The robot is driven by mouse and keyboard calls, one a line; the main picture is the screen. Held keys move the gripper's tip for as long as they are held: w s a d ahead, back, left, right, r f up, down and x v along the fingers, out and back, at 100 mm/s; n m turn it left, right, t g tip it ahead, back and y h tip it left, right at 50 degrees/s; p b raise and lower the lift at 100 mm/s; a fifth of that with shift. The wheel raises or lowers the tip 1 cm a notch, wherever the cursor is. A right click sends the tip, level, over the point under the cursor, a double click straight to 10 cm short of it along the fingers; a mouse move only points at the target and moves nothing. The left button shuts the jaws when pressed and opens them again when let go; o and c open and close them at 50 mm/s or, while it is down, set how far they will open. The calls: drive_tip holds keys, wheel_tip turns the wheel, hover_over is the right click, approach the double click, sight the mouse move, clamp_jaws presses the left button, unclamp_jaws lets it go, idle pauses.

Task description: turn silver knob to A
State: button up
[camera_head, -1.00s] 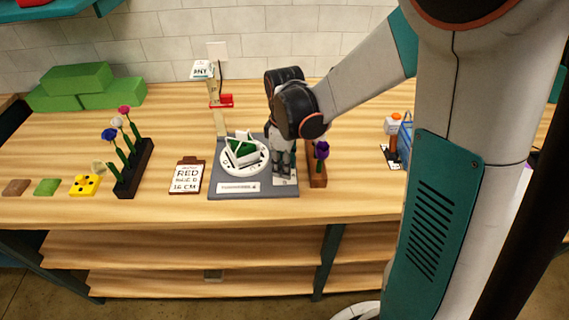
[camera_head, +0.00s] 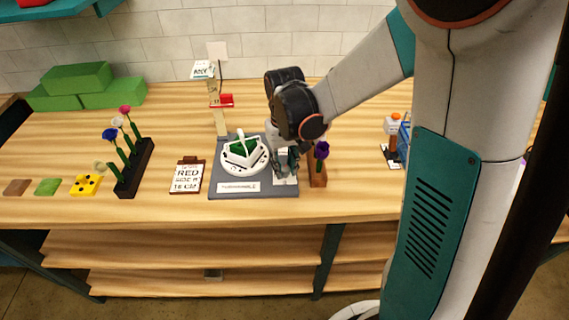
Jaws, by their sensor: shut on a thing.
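A dark grey base plate (camera_head: 222,183) lies on the workbench, with a round white dial (camera_head: 245,165) holding a green block and white bars. My gripper (camera_head: 284,168) points down at the right side of this plate, just right of the dial. Its fingers are shut and cover the spot where the silver knob sits, so the knob is hidden between them and its setting cannot be read. A small white label strip (camera_head: 287,181) shows partly below the fingers; its letters are too small to read.
A purple flower (camera_head: 321,150) in a wooden block stands close right of my gripper. A post with a sign (camera_head: 202,69) rises behind the dial. A clipboard (camera_head: 187,176) and a rack of flowers (camera_head: 133,167) are on the left. The bench (camera_head: 365,190) front right is clear.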

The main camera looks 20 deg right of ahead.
sight(284, 168)
drive_tip(key=m, duration=1.2)
idle(0.5)
drive_tip(key=o, duration=1.1)
wheel_tip(284, 168, up, 12)
idle(0.3)
